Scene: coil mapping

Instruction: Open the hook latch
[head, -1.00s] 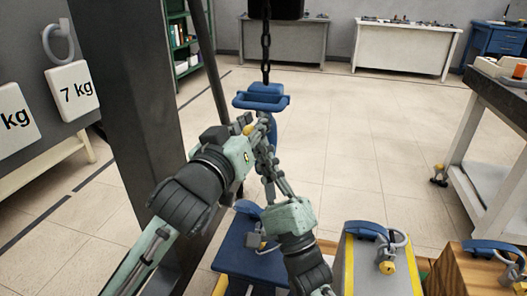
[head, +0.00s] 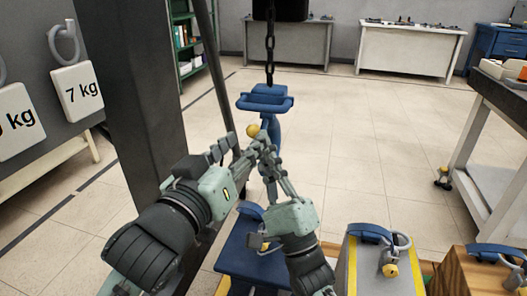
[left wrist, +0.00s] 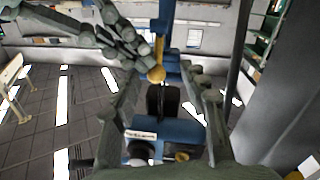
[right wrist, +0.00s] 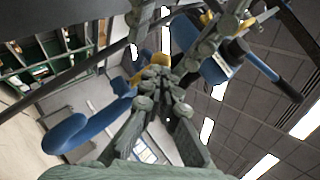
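The blue hook (head: 266,103) hangs from a chain. A round yellow knob (head: 252,131) sits on its left side; the latch's exact position is hidden by fingers. My left gripper (head: 240,150) is open, just left of and below the knob. In the left wrist view the yellow knob (left wrist: 157,74) shows between its spread fingers, apparently untouched. My right gripper (head: 265,148) comes from below, its fingertips together in front of the hook, just below the knob. In the right wrist view its tips (right wrist: 157,88) meet below the yellow knob (right wrist: 161,60). I cannot tell if anything thin is between them.
A dark post (head: 125,100) stands left of the hook. Weights with blue tops and rings, including a grey and yellow one (head: 370,265) and a wooden one (head: 470,272), stand at the lower right. A workbench (head: 490,110) is at right. The floor behind the hook is clear.

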